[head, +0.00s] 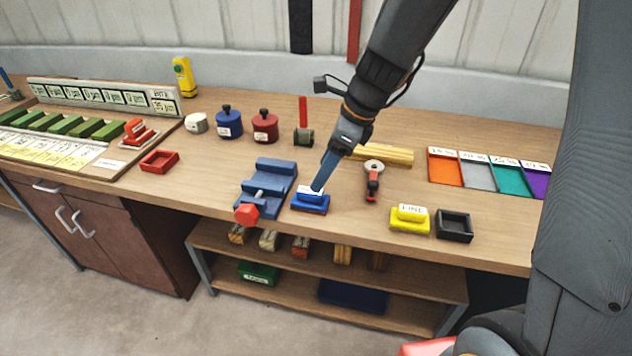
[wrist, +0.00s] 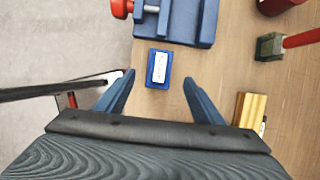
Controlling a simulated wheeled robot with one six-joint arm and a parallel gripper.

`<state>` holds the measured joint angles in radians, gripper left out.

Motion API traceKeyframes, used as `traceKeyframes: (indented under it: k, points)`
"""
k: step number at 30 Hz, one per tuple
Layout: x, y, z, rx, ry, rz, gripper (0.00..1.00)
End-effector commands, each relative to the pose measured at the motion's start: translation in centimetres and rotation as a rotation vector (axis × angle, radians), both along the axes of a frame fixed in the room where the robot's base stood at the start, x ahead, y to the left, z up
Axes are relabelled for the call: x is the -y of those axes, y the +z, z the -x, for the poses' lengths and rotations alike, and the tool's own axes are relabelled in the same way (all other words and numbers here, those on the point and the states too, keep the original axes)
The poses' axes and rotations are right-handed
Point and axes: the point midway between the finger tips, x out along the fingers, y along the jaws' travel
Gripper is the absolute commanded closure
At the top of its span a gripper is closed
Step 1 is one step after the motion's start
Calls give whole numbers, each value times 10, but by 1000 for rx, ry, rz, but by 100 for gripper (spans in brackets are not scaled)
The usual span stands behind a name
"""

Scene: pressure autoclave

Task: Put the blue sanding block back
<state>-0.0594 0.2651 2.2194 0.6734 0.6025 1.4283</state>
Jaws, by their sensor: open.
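The blue sanding block (head: 310,203) stands on the workbench just right of the blue vise (head: 268,183), with a pale label on its top. In the wrist view the block (wrist: 159,69) lies in line with the gap between my fingers, near their tips. My gripper (head: 320,187) is open, pointing down above the block, and its fingers partly hide the block in the head view. The open fingers (wrist: 160,82) also show in the wrist view, with nothing held between them. A black empty tray (head: 455,226) and a red empty tray (head: 160,161) stand on the bench.
A yellow sanding block (head: 410,219) is left of the black tray. A red-handled tool (head: 372,180) lies right of my gripper, and wooden strips (head: 385,154) lie behind. Coloured bins (head: 480,174) are at right. Bare bench lies between the tool and yellow block.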

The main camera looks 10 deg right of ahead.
Motion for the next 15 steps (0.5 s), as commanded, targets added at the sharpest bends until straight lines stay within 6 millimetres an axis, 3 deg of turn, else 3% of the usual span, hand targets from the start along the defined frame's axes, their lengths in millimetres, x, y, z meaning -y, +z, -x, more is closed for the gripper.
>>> traceKeyframes:
  k: [4,10,15]
  points:
    - [7,19,2,2,0,0,38]
    - [15,25,9,15,52,21,38]
    - [38,12,37,102,377,141,38]
